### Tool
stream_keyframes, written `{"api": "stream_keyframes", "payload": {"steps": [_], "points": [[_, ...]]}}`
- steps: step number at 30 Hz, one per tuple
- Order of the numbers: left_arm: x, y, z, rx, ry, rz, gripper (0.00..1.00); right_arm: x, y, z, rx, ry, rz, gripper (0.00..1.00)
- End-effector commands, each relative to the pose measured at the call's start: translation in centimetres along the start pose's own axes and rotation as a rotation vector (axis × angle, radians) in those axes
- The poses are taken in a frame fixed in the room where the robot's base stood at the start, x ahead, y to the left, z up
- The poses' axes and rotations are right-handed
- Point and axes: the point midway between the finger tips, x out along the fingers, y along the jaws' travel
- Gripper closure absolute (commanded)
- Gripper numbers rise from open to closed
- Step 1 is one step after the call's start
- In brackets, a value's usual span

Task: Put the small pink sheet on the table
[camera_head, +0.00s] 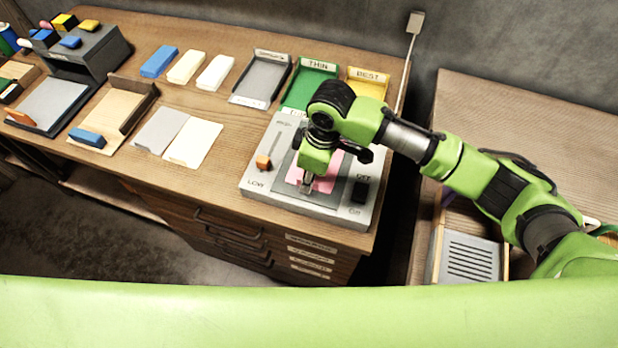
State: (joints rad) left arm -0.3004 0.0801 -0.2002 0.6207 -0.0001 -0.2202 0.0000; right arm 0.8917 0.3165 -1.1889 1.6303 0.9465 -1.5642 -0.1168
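The small pink sheet (328,180) shows on the dark plate of a grey device (262,190), near the table's front right corner. The device is marked LOW and has a slider with an orange knob and a black switch. My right gripper (307,184) comes in from the right and points down over the plate, at the sheet's left part. The gripper and wrist cover part of the sheet. Whether the fingers are closed on it or only touch it cannot be told. The wooden table (220,200) has bare room left of the device. My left gripper is not in view.
Labelled trays, grey (262,80), green (308,85) and yellow (367,86), stand behind the device. Two pale sheets (178,137) lie to its left. Blue and white blocks (188,67) lie farther back. A second wooden surface (530,110) is at right, past a gap.

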Motion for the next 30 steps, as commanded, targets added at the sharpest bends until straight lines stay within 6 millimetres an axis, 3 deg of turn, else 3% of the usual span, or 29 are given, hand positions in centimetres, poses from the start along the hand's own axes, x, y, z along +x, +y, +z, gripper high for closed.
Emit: {"api": "stream_keyframes", "payload": {"steps": [15,21,30], "points": [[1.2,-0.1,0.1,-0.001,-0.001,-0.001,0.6,-9.9,0.1,0.0,-0.001,0.001,0.002,0.79],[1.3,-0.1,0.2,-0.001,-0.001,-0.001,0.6,-11.2,0.0,0.0,0.001,-0.001,0.0,0.79],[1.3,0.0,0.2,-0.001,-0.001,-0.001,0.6,-11.3,0.0,0.0,0.0,-0.001,-0.001,0.79]]}}
